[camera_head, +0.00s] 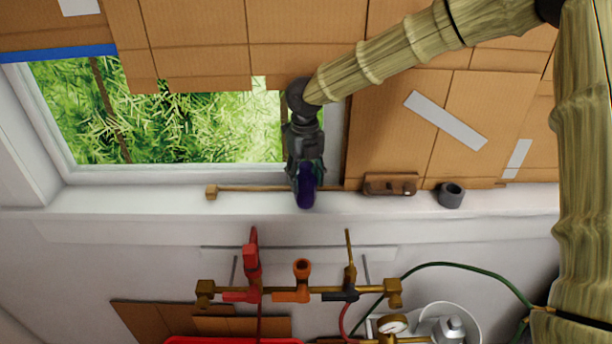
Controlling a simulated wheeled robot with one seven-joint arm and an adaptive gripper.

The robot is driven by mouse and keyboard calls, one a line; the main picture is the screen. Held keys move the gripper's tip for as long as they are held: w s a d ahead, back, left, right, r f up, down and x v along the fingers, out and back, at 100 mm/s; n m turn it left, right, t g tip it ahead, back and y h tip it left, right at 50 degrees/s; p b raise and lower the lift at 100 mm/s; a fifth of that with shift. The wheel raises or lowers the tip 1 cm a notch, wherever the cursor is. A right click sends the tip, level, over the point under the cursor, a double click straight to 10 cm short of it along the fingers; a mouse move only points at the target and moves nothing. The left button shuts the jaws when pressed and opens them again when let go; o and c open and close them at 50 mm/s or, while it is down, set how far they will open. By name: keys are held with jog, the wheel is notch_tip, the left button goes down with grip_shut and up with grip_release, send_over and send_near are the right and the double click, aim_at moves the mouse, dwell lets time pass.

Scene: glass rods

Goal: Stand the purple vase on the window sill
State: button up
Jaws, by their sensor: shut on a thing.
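The purple vase (306,190) is dark and narrow, and it shows below my gripper (306,170). My gripper points down and is shut on the vase's upper part, hiding much of it. The vase is in front of or over the white window sill (120,200), near the middle of its length. I cannot tell from this view whether its base touches the sill. It looks roughly upright.
On the sill lie a thin wooden rod with a block end (211,192), a brown wooden plane-like tool (390,185) and a dark grey cup (451,195). Below stands a brass rack (325,290) with red and orange torches. The sill's left part is clear.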

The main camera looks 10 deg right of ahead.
aim_at(305, 165)
jog(key=shift+a+f, duration=0.1)
jog(key=o, duration=1.2)
jog(key=shift+r+b, duration=1.5)
jog(key=shift+r, duration=2.4)
